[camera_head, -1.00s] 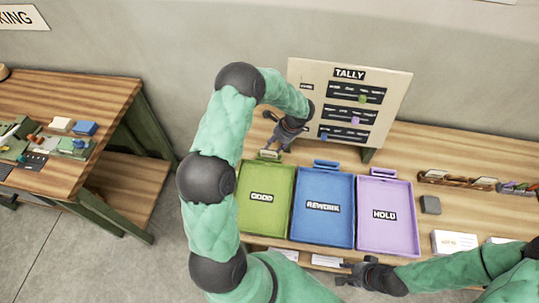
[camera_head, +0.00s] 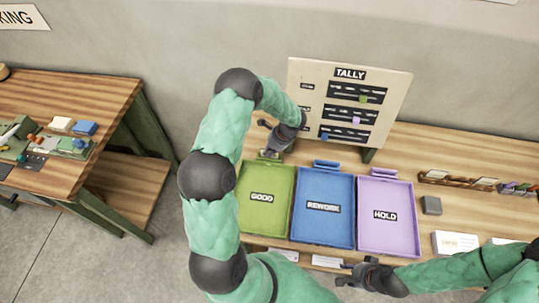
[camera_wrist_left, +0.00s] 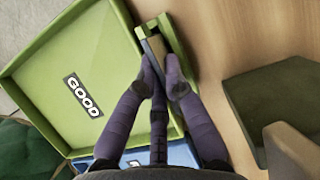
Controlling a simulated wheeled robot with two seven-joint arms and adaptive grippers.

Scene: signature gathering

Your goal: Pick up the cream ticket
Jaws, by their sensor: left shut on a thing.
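The cream ticket (camera_wrist_left: 157,49) stands on edge in the small green holder (camera_wrist_left: 179,48) at the back end of the green GOOD tray (camera_head: 240,207). In the left wrist view it looks shaded and tan. My left gripper (camera_head: 267,152) reaches down behind the GOOD tray. In the left wrist view its fingers (camera_wrist_left: 162,82) are closed on the ticket's near end. In the head view the gripper hides the ticket. My right gripper (camera_head: 352,277) is low at the table's front edge, away from the ticket; its finger gap is unclear.
The blue REWORK tray (camera_head: 323,230) and purple HOLD tray (camera_head: 385,235) stand to the right. The TALLY board (camera_head: 392,92) rises just behind, close to my left wrist. A card rack (camera_head: 457,181), dark block (camera_head: 431,205) and white card stack (camera_head: 455,243) lie further right.

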